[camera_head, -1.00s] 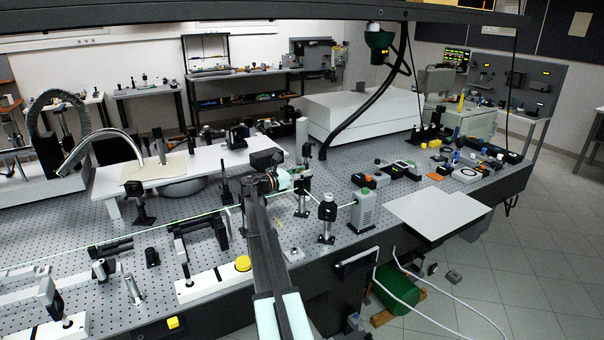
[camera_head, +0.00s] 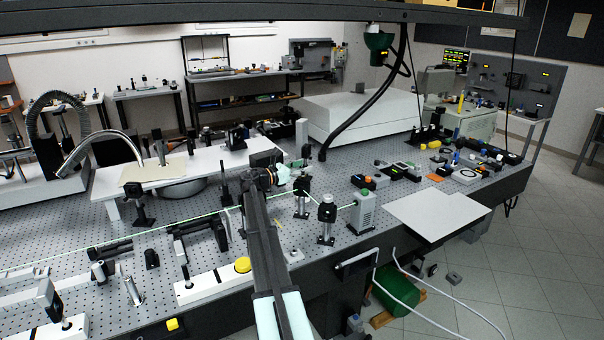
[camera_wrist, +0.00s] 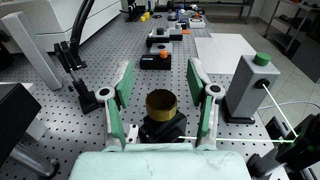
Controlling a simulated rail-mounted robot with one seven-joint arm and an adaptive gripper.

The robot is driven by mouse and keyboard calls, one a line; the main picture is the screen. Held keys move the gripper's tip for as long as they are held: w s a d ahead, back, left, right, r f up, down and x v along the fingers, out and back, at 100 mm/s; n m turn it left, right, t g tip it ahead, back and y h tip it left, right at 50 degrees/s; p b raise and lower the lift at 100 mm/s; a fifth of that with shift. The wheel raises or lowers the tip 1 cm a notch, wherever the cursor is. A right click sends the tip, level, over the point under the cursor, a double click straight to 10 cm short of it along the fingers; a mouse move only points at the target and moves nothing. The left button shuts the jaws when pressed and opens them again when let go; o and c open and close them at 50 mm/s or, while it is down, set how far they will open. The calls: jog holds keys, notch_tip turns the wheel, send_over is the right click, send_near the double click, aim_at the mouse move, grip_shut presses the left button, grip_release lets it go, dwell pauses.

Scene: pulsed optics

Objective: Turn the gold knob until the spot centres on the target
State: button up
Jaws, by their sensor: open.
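In the wrist view the gold knob (camera_wrist: 161,104) is a dark gold cylinder on top of a black mount (camera_wrist: 163,131). My gripper (camera_wrist: 159,78) is open, with one green-lined finger on each side of the knob and visible gaps between finger and knob. I cannot tell the exact height of the fingers against the knob. In the head view my gripper (camera_head: 284,176) is over the table among the black mounts, and I cannot make out the knob there. A green beam (camera_head: 205,216) runs left across the table. I cannot make out the spot or the target.
A grey box with a green button (camera_head: 364,209) stands right of my gripper, with the beam at it. Black post mounts (camera_head: 327,215) stand between. A white sheet (camera_head: 437,210) lies at the right table edge. A black mount (camera_wrist: 88,95) stands left of my fingers.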

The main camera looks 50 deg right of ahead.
notch_tip(320, 180, up, 8)
jog(key=shift+f, duration=0.2)
jog(key=shift+w, duration=0.1)
